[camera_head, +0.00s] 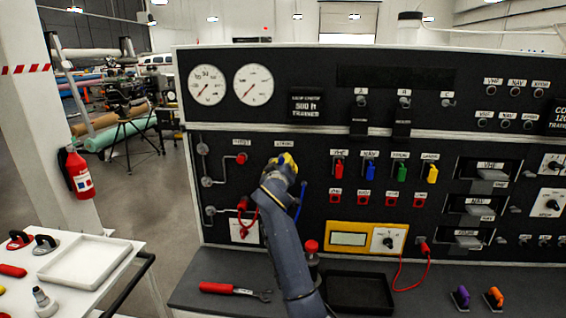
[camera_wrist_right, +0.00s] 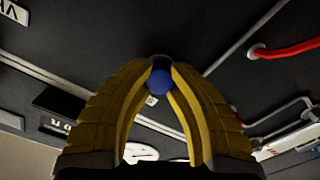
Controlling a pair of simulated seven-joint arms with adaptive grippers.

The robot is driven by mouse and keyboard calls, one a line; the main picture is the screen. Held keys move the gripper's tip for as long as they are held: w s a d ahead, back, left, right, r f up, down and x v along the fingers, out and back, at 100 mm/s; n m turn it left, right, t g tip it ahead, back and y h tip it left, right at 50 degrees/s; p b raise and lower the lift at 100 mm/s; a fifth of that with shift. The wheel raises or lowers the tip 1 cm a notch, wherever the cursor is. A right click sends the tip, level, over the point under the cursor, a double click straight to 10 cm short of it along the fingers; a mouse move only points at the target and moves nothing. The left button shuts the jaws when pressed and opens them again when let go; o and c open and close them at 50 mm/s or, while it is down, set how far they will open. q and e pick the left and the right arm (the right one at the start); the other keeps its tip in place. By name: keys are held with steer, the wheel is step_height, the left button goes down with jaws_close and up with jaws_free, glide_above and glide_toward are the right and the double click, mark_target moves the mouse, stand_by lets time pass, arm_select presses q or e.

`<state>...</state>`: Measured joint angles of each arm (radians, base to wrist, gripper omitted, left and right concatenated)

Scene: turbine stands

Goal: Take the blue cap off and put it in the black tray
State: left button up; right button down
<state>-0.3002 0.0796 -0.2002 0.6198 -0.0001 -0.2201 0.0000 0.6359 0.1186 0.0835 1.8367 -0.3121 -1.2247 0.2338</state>
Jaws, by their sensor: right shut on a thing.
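My right gripper (camera_head: 285,163) is up against the upright black panel, with its yellow fingers at the panel's left part. In the right wrist view the two yellow fingers (camera_wrist_right: 160,72) are shut on the round blue cap (camera_wrist_right: 160,84), close in front of the panel. The cap is hidden behind the fingers in the head view. A blue cord (camera_head: 301,196) hangs on the panel just right of the gripper. The black tray (camera_head: 362,291) lies on the dark bench, right of my right forearm, and looks empty. My left gripper is not in view.
A red-handled wrench (camera_head: 232,289) lies on the bench left of my forearm. A red-topped bottle (camera_head: 311,256) stands between forearm and tray. A red cable (camera_head: 403,287) loops beside the tray. A white cart with a white tray (camera_head: 85,262) stands at the left.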

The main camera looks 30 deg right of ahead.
steer(key=shift+v, duration=0.8)
stand_by(0.4)
steer(key=shift+s+a, duration=0.45)
steer(key=shift+s, duration=0.1)
